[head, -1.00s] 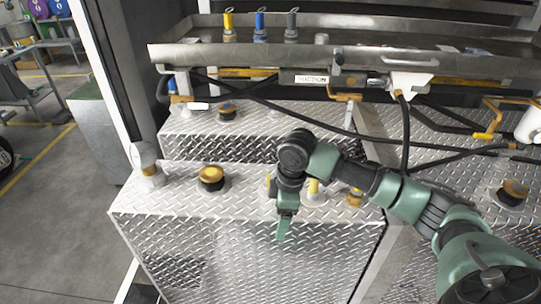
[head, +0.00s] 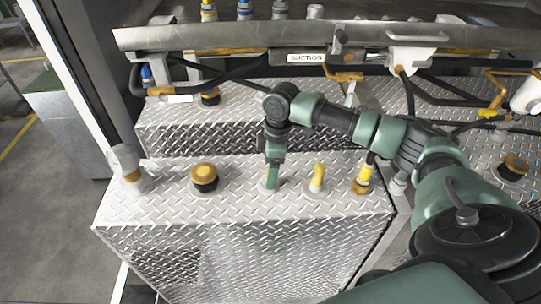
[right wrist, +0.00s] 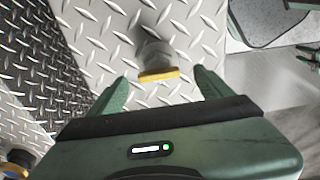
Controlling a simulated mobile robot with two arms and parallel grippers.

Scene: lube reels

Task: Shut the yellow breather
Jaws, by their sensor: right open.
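Three small yellow-topped fittings stand in a row on the front diamond-plate tank. I cannot tell for sure which is the yellow breather. The middle one (head: 318,178) and the right one (head: 362,180) are upright in the head view. The left one is mostly hidden behind my right gripper (head: 271,178). In the right wrist view, a fitting with a grey base and a flat yellow top (right wrist: 158,75) lies between the spread fingers of my right gripper (right wrist: 158,88), apart from both. My right gripper is open and empty. My left gripper is not in view.
A black-and-amber round cap (head: 204,178) and a pale cylindrical cap (head: 126,162) stand left of the fittings. Behind is a higher tank (head: 200,130). Hoses, amber handles and a metal tray (head: 230,37) labelled SUCTION hang above it. The plate's front strip is clear.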

